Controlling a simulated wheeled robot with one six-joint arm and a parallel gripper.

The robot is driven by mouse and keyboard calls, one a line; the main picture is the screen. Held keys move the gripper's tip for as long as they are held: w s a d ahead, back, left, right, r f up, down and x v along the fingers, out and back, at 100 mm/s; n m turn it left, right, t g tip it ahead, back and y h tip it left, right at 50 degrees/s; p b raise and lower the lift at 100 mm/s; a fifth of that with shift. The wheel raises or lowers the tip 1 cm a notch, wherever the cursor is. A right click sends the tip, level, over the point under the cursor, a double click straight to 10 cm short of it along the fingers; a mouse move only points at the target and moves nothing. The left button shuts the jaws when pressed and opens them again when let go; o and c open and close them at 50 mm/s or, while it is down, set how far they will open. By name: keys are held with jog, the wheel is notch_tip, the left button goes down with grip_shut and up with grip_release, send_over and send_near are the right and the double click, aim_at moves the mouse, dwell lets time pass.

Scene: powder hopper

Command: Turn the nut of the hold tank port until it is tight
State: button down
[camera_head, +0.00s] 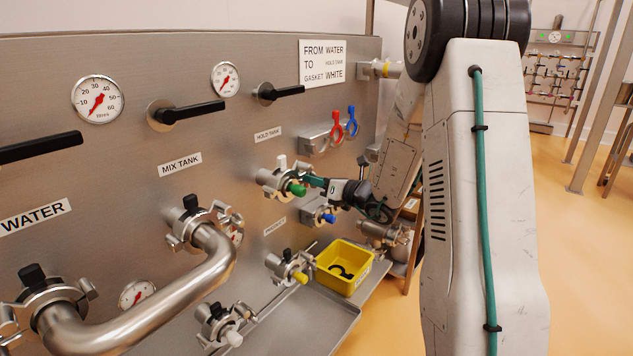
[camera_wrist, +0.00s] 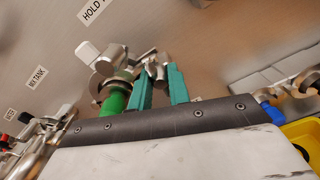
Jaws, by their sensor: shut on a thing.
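The hold tank port (camera_head: 281,178) is on the steel panel below its label, with a white tab on top and a green cap (camera_head: 297,189) at its front. In the wrist view the green cap (camera_wrist: 114,101) is left of my fingers, and the white tab (camera_wrist: 88,50) is above it. My gripper (camera_head: 314,181) reaches the right side of this port. Its two green fingers (camera_wrist: 160,84) are shut on the metal nut (camera_wrist: 158,71) of the clamp. The fingers partly hide the nut, and its tightness cannot be told.
A bent steel pipe (camera_head: 150,312) joins the water and mix tank ports. A yellow bin (camera_head: 342,268) with black rings stands lower right. A sign (camera_head: 322,63) reads from water to hold tank, gasket white.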

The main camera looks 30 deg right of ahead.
jog(key=c, duration=1.5)
grip_release()
jog(key=shift+w, duration=0.1)
jog(key=shift+a, duration=0.1)
jog(key=v, duration=0.9)
